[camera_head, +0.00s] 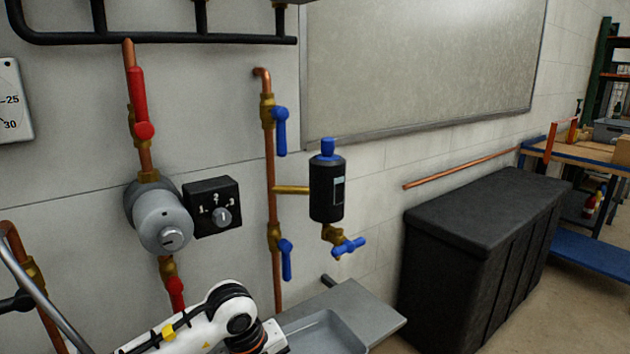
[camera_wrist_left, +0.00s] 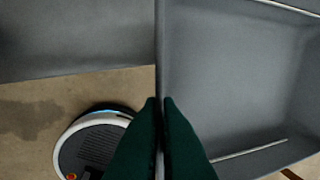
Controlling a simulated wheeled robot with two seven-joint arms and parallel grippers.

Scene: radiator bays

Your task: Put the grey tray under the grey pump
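The grey pump (camera_head: 160,216) is a round body on the copper pipe at the left of the wall, between two red valve levers. The grey tray (camera_head: 322,336) is at the bottom middle of the head view, to the right of and lower than the pump, partly cut off by the frame. My white left arm reaches in from the left to it. In the left wrist view my left gripper (camera_wrist_left: 160,102) has its dark green fingers shut on the side wall of the tray (camera_wrist_left: 235,85), whose inside looks empty. My right gripper is not in view.
A grey shelf (camera_head: 375,312) is beside the tray; whether the tray touches it is unclear. A black dosing pot (camera_head: 327,190) with blue valves hangs above. A selector box (camera_head: 212,206) is next to the pump. A large black chest (camera_head: 475,265) stands right.

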